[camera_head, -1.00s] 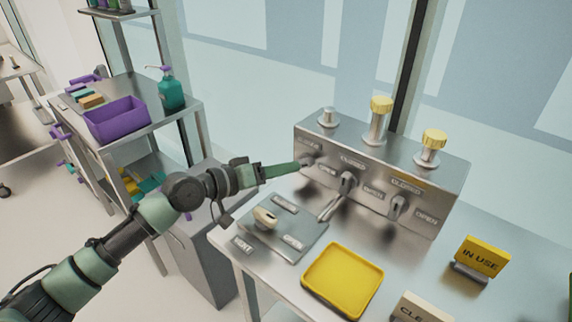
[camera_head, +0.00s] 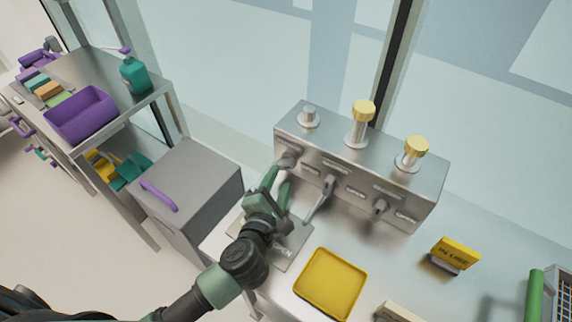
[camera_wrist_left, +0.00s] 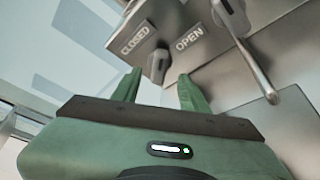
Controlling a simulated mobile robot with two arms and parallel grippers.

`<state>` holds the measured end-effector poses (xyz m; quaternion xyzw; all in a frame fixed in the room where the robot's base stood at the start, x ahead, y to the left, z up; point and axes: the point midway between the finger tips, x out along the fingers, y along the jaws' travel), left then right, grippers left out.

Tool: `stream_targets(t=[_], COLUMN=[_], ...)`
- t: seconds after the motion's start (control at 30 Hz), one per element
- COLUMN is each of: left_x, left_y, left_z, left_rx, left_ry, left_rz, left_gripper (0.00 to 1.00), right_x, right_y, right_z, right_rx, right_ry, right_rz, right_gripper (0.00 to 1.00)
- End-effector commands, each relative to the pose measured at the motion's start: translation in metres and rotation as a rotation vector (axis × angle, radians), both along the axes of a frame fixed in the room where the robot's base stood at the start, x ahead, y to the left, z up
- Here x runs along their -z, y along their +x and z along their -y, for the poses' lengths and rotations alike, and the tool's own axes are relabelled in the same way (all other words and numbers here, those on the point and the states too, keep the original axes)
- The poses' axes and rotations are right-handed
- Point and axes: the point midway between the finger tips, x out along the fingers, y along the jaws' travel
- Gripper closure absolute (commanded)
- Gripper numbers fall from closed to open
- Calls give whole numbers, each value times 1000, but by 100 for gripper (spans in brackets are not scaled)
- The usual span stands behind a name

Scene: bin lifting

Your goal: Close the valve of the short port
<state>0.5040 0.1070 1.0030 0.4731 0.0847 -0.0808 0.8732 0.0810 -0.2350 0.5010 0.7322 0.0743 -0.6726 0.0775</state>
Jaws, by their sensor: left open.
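The steel valve box (camera_head: 355,170) stands at the back of the bench with three ports on top. The leftmost port (camera_head: 309,117) is the lowest and has no yellow cap. Its valve knob (camera_head: 289,159) is on the front face below it; the knob also shows in the left wrist view (camera_wrist_left: 158,66), by the CLOSED (camera_wrist_left: 133,37) and OPEN (camera_wrist_left: 189,38) labels. I cannot tell its setting for sure. My left gripper (camera_head: 276,184) is open and empty, just in front of and below this knob, fingers pointing at it. My right gripper is out of view.
The middle valve handle (camera_head: 329,184), with a long rod below it, is close right of my gripper. The right valve handle (camera_head: 379,208) is farther right. A yellow tray (camera_head: 329,284) and an IN USE sign (camera_head: 455,252) are on the bench. A grey cabinet (camera_head: 190,190) stands left.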

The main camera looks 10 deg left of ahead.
Motion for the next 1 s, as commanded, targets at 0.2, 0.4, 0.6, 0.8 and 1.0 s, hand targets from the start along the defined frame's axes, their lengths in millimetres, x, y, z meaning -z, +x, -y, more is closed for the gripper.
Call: stream_targets(t=[0.2,0.4,0.6,0.8,1.0], left_x=[6,9,10,10,9], left_y=[33,45,46,46,46], left_z=[2,3,3,3,3], left_rx=[1,2,2,2,3], left_ry=[2,-1,0,0,-2], left_rz=[2,2,3,3,1], left_gripper=[56,56,56,100,100], right_x=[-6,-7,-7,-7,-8], right_y=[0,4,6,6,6], right_z=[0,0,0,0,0], right_rx=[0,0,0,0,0], right_ry=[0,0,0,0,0], right_rz=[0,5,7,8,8], right_gripper=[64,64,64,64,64])
